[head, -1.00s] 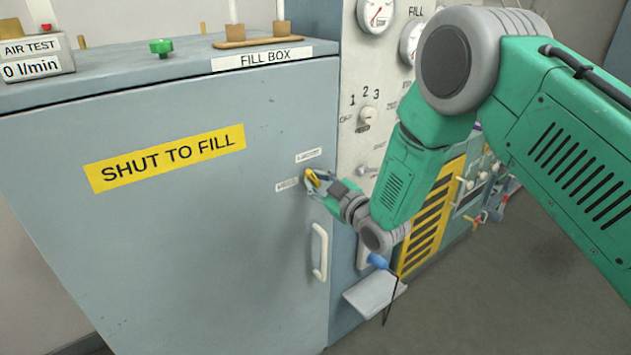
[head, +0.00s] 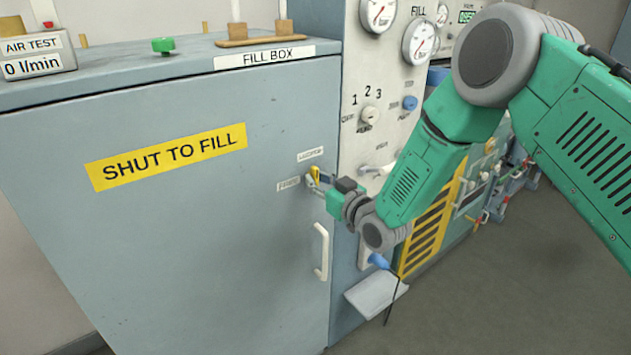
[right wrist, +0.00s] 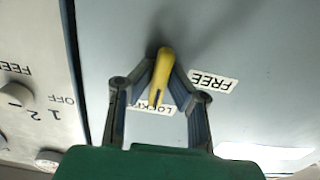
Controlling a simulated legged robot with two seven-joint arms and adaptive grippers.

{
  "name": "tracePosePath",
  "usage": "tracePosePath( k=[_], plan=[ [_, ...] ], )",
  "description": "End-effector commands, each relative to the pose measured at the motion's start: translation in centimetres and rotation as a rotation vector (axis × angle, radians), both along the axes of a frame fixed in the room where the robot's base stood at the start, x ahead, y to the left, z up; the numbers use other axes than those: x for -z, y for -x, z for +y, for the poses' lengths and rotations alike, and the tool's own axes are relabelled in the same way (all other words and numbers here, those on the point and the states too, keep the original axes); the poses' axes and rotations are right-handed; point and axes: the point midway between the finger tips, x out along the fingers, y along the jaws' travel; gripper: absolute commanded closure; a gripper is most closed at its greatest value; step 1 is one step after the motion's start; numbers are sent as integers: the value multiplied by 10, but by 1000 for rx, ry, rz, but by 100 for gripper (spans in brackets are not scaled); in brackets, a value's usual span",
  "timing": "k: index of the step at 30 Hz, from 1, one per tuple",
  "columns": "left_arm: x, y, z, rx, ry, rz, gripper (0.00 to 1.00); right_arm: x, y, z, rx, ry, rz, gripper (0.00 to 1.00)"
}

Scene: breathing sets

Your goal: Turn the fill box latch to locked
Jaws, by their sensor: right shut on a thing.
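The fill box latch (head: 315,172) is a small yellow handle near the right edge of the grey fill box door (head: 170,240). It stands nearly upright in the head view, toward the LOCKED label (head: 310,154). The FREE label (head: 288,184) is left of it. My right gripper (head: 317,180) is shut on the latch. In the right wrist view, the yellow latch (right wrist: 162,75) lies between the two fingers and partly covers the LOCKED label (right wrist: 168,110); the FREE label (right wrist: 214,82) is clear to its right. My left gripper is not in view.
A white door handle (head: 321,252) is just below the latch. A panel with gauges (head: 420,42) and knobs (head: 368,116) stands right of the door, behind my right arm. A small grey shelf (head: 375,294) juts out low down. Open floor lies at lower right.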

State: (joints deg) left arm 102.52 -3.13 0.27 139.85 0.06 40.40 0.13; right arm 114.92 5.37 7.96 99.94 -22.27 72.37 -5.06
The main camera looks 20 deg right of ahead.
Motion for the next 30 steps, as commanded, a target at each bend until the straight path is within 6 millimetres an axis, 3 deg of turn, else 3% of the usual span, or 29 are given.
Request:
tracePosePath(
  k=[1,8,9,10,22,30],
  plan=[
    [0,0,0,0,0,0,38,-9,-3,-1,3,-5,-21,100],
    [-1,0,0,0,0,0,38,-9,-4,-1,4,-4,-22,100],
    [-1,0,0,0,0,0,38,-9,-4,-1,4,-4,-22,77],
    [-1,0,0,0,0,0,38,-9,-4,-1,4,-3,-21,68],
    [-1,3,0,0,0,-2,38,-2,2,-3,2,0,-6,68],
    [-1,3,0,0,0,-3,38,-2,47,-20,3,-1,-4,68]
  ],
)
